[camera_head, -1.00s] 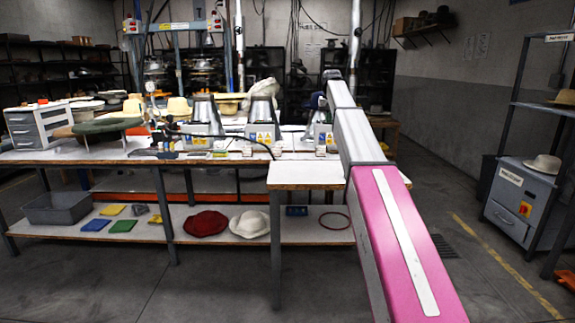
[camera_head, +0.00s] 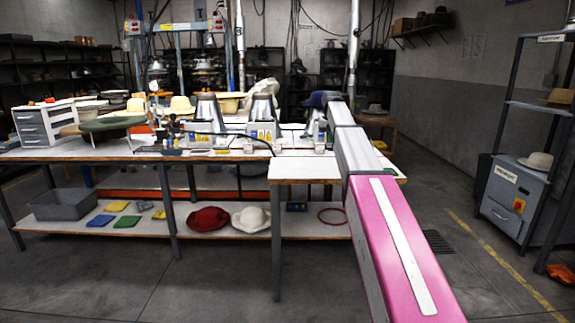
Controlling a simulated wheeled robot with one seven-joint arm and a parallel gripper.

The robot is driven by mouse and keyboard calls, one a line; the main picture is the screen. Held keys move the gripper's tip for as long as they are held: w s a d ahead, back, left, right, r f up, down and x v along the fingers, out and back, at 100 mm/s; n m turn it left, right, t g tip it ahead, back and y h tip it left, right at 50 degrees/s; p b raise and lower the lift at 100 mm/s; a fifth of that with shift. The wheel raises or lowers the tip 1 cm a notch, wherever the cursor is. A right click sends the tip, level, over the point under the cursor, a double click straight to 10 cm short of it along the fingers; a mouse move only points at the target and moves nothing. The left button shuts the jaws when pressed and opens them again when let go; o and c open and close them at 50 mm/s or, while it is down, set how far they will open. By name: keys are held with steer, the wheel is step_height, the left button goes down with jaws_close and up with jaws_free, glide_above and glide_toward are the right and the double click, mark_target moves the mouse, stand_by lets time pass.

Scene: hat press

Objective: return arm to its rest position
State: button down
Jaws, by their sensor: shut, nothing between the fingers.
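My arm (camera_head: 398,240) reaches away from me, from the lower right toward the workbench (camera_head: 300,170). Its pink link is nearest, and grey links run on beyond it over the right end of the bench. My gripper is not visible; the far end of my arm hides it or blends into the background. A dark blue hat (camera_head: 317,99) shows just left of the arm's far end. I cannot tell whether they touch.
Cone-shaped machines (camera_head: 262,112) and hats stand on the bench, one partly behind my arm. The lower shelf holds a red hat (camera_head: 207,219), a cream hat (camera_head: 250,219) and a grey bin (camera_head: 65,204).

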steer(key=s+f, duration=0.5)
steer(key=f, duration=0.3)
steer(key=s+f, duration=0.5)
steer(key=f, duration=0.4)
steer(key=s+f, duration=1.2)
steer(key=s, duration=0.4)
steer(key=s+f+g, duration=0.1)
steer(key=s+f, duration=1.1)
steer(key=s, duration=0.3)
steer(key=shift+s+d+f+g, duration=0.3)
steer(key=shift+s+f, duration=0.05)
steer(key=shift+f, duration=0.05)
